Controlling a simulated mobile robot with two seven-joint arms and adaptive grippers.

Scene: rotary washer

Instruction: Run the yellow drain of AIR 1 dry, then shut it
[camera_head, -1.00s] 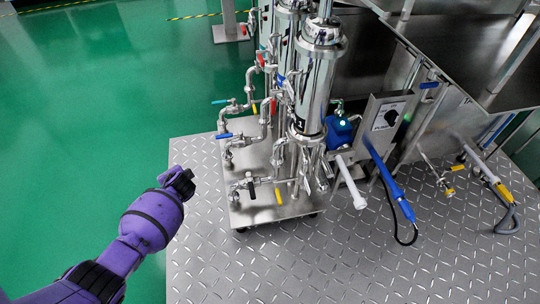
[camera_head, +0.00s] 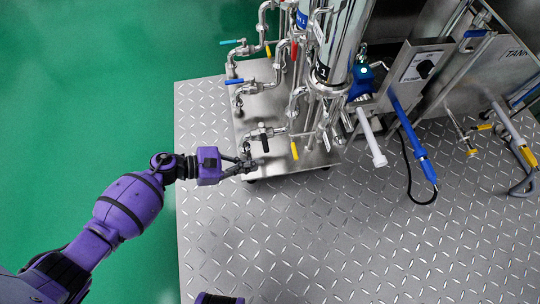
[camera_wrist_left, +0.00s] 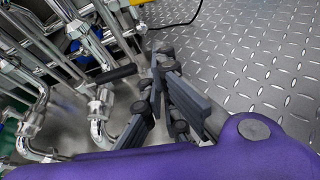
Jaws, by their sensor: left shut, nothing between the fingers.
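My left gripper (camera_head: 246,165) is shut and empty, at the near left corner of the pipe skid (camera_head: 290,165). In the left wrist view its dark fingers (camera_wrist_left: 160,92) are in front of the pipes. A yellow valve handle (camera_head: 294,150) hangs down on the low front pipe, to the right of my gripper and apart from it. A black handle (camera_head: 265,143) hangs between them, also seen in the left wrist view (camera_wrist_left: 115,74). I cannot read an AIR 1 label. The drain outlet and any flow are not clear. My right gripper is not visible.
Another yellow handle (camera_head: 268,51), a teal handle (camera_head: 230,42) and a blue handle (camera_head: 234,81) sit farther back. A white wand (camera_head: 372,140) and a blue wand (camera_head: 412,140) stick out at right. The near plate floor (camera_head: 330,240) is clear.

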